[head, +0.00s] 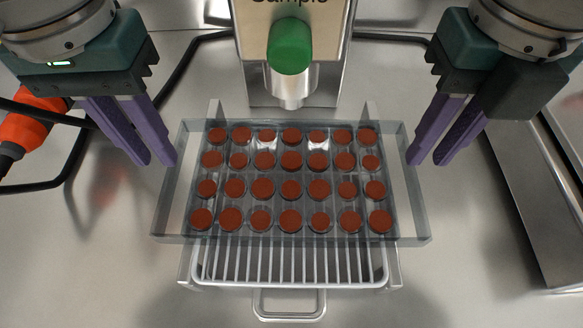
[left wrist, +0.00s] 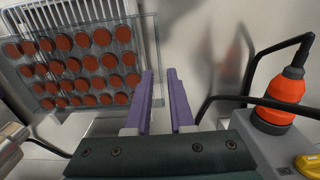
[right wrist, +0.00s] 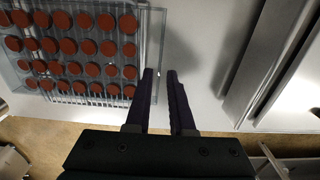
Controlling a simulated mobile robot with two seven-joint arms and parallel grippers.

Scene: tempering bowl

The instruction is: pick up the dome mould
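The dome mould (head: 414,228) is a clear tray with rows of round red-brown filled cavities. It lies level over a wire rack below the machine's spout; it also shows in the left wrist view (left wrist: 152,45) and right wrist view (right wrist: 157,38). My left gripper (head: 161,163) is open at the mould's left end, fingers pointing down. In the left wrist view (left wrist: 160,72) the mould's edge lines up with the gap between its fingers. My right gripper (head: 425,162) is open at the right end, with a similar line-up in the right wrist view (right wrist: 160,72). I cannot tell whether either touches the mould.
The wire rack (head: 290,263) sits under the mould, with a handle loop (head: 289,304) in front. The machine's spout and green knob (head: 289,46) stand close behind. An orange connector (head: 30,120) and black cables are at left. A metal-edged panel (head: 530,190) is at right.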

